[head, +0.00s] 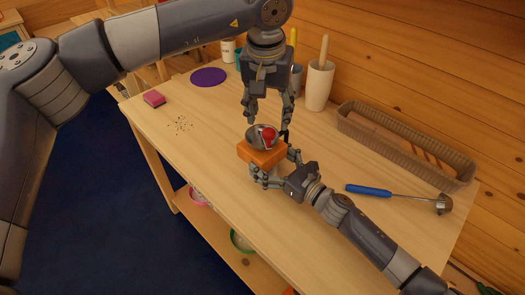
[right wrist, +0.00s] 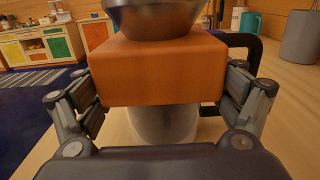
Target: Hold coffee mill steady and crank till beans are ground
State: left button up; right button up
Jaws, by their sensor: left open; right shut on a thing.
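The coffee mill (head: 258,153) stands on the wooden table, with an orange block body, a metal bowl on top and a red knob (head: 268,133). In the right wrist view its orange body (right wrist: 158,70) fills the middle, with a black bar (right wrist: 246,42) at its right and a pale round part (right wrist: 163,124) below. My right gripper (head: 274,167) is shut on the mill's body, a finger on each side. My left gripper (head: 268,119) points down over the bowl, its fingers open and apart around the knob's height; whether they touch it I cannot tell.
A wicker tray (head: 350,128) lies along the wall at right, with a blue-handled scoop (head: 370,190) before it. A pale crock (head: 319,85), purple disc (head: 208,77), pink sponge (head: 154,98) and dark specks (head: 180,124) are on the table. The front left is mostly clear.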

jog(key=o, duration=1.5)
jog(key=shift+c, duration=0.2)
jog(key=shift+d, duration=0.1)
jog(key=shift+s, duration=0.1)
